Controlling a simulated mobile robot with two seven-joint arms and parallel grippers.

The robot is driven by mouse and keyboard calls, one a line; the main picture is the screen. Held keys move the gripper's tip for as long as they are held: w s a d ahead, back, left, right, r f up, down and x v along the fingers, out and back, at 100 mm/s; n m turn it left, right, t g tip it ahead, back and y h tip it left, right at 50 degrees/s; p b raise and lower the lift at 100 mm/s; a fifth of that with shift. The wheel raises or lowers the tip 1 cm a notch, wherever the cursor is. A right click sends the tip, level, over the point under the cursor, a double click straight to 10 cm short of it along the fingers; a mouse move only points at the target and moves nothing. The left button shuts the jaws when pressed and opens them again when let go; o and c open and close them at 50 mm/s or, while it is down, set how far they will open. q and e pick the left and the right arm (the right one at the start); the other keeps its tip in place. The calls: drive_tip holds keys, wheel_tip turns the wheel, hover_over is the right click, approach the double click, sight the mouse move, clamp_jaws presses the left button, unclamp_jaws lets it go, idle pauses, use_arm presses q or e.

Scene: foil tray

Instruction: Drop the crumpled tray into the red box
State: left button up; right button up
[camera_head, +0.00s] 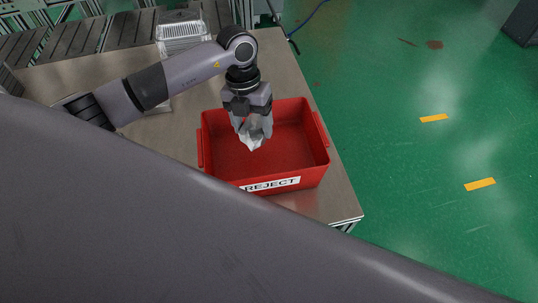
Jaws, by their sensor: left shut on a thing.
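The crumpled tray (250,141) is a small silvery piece of foil, seen over the inside of the red box. My left gripper (253,128) is shut on it, pointing down above the box opening. The fingers hide part of the foil. How high the foil is above the box floor I cannot tell. The red box (318,158) stands on the table, open at the top, with a white "REJECT" label on its front wall. My right gripper is not in view.
A shiny foil tray (181,34) sits at the back near the slatted conveyor (72,40). Another pale object shows partly behind my left arm. The brown table (178,128) ends just right of the box, with green floor beyond. A large grey part of mine covers the lower left.

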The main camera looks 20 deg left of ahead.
use_arm(q)
drive_tip(key=o, duration=1.1)
drive_tip(key=r, duration=0.4)
drive_tip(key=a+r+p, duration=0.1)
drive_tip(key=r, duration=0.2)
drive_tip(key=shift+w, duration=0.3)
